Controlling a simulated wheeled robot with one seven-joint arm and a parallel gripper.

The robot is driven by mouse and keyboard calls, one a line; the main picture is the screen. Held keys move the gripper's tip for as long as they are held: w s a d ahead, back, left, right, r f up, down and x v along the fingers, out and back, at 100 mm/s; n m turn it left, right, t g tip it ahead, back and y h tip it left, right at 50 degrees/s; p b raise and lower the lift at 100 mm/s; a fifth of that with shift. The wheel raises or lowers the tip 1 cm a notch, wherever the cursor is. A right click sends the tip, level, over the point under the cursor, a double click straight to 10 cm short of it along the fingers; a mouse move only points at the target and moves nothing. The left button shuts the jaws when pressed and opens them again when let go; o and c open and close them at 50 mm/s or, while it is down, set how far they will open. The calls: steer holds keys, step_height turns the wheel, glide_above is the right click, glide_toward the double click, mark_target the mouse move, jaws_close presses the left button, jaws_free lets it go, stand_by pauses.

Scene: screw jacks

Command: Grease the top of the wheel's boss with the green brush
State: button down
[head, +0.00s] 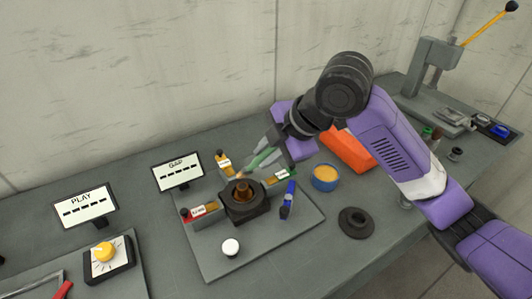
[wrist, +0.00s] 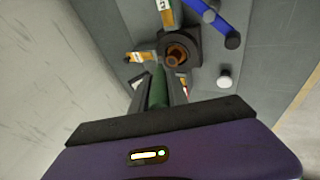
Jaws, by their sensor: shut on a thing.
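My gripper (head: 273,148) is shut on the green brush (head: 260,158) above the back of the grey plate. The brush slants down to the left, its tip close to the back of the bronze wheel (head: 243,189). The wheel sits in a dark square housing (head: 247,209), with its round boss standing up in the middle. In the wrist view the green brush (wrist: 158,90) lies between my fingers and points at the bronze wheel (wrist: 177,55). I cannot tell whether the bristles touch the boss. A blue bowl (head: 324,179) of yellow-orange grease stands to the right.
Labelled blocks, one with a red end (head: 202,212), surround the housing. A blue-handled tool (head: 288,199) and a white knob (head: 230,247) are on the plate. A dark ring (head: 356,222) lies right of it. An orange block (head: 348,149) and GAP display (head: 178,173) stand behind.

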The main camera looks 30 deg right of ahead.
steer(key=shift+f+b, duration=0.7)
steer(key=shift+f, duration=0.2)
